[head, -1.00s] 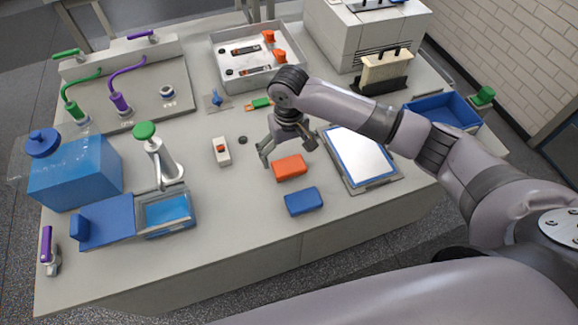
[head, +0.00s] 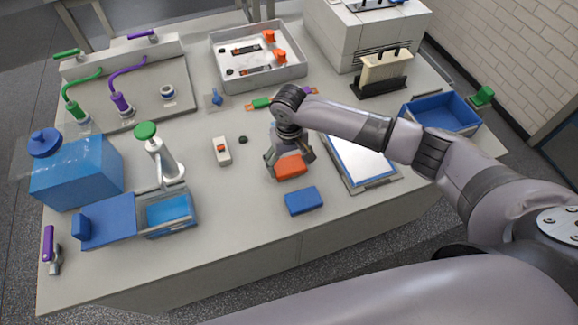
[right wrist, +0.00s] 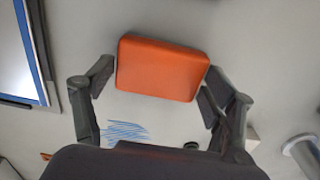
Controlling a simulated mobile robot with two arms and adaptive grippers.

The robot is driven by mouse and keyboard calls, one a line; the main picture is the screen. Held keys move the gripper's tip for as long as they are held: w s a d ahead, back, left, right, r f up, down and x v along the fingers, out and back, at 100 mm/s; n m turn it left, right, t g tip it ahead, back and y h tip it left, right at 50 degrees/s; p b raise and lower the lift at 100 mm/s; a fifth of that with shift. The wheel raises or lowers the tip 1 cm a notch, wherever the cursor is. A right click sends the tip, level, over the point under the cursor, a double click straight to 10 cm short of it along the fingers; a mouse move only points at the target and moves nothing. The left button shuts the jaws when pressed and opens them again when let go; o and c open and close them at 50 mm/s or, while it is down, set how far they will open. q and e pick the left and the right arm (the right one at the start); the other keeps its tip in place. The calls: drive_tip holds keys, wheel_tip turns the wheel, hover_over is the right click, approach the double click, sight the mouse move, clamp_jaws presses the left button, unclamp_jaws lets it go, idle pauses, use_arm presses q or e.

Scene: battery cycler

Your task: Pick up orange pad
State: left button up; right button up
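The orange pad (head: 291,168) lies flat on the bench, just behind the blue pad (head: 303,201). My right gripper (head: 290,163) is down over the orange pad with its fingers spread to either side. In the right wrist view the orange pad (right wrist: 161,68) sits ahead of and between the fingertips of the right gripper (right wrist: 157,85). The fingers are open, with small gaps at the pad's sides. My left gripper is not in view.
A framed white board (head: 361,161) lies close on the right. A small white box with an orange button (head: 221,150) and a dark disc (head: 243,140) lie to the left. The blue bin (head: 440,114) stands at the right. Bare bench lies in front of the blue pad.

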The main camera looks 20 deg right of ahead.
sight(289, 165)
drive_tip(key=c, duration=0.7)
wheel_tip(289, 165, up, 20)
drive_tip(key=shift+b, duration=0.4)
